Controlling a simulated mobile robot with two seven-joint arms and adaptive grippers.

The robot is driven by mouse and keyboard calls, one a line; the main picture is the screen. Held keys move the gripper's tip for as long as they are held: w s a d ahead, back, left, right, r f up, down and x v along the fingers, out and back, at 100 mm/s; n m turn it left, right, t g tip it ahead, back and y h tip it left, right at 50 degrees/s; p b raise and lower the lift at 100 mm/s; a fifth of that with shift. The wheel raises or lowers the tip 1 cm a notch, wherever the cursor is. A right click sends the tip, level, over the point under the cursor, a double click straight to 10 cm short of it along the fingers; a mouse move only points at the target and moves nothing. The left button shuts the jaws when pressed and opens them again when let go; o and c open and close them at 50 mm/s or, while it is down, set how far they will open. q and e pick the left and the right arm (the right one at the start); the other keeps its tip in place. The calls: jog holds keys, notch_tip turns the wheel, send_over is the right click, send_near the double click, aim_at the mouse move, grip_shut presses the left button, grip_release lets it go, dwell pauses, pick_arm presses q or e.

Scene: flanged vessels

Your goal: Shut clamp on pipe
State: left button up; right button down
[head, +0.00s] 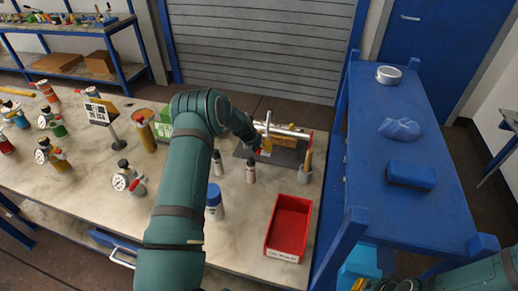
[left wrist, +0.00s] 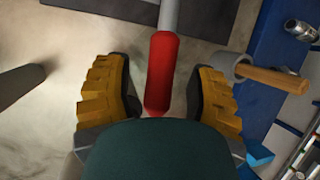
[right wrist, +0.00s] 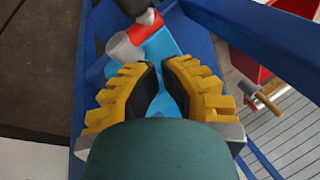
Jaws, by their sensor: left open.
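A red handle (left wrist: 162,75) on a grey rod lies between the fingers of my left gripper (left wrist: 160,95) in the left wrist view. The gripper is open, with a gap on both sides of the handle. In the head view the left gripper (head: 262,150) is at the silver pipe (head: 285,131) on a dark mat at the bench's right end. The clamp's jaw is hidden there, so I cannot tell how it sits on the pipe. My right gripper (right wrist: 161,70) is away from the bench, its fingertips close together, above blue and red things.
A red bin (head: 289,226) stands at the bench's front right. Small bottles (head: 250,172) and a blue-capped jar (head: 214,203) stand near my left arm. A blue table (head: 420,215) is to the right.

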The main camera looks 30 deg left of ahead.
pick_arm(q)
grip_shut()
jog(key=shift+r, duration=0.1)
jog(key=shift+w+r+g, duration=0.1)
jog(key=shift+r+g, duration=0.25)
jog(key=shift+g, duration=0.15)
pick_arm(e)
jog(key=shift+r, duration=0.15)
pick_arm(q)
jog(key=shift+w+a+r+g, duration=0.1)
jog(key=shift+w+r+g, duration=0.1)
jog(key=shift+r+g, duration=0.25)
jog(key=shift+w+a+r+g+h+b, duration=0.1)
jog(key=shift+w+r+g+h+b, duration=0.25)
jog(key=shift+r+g+b, duration=0.4)
pick_arm(e)
jog(key=shift+f, duration=0.75)
pick_arm(q)
jog(key=shift+r+g, duration=0.15)
jog(key=shift+g, duration=0.15)
pick_arm(e)
jog(key=shift+f, duration=0.2)
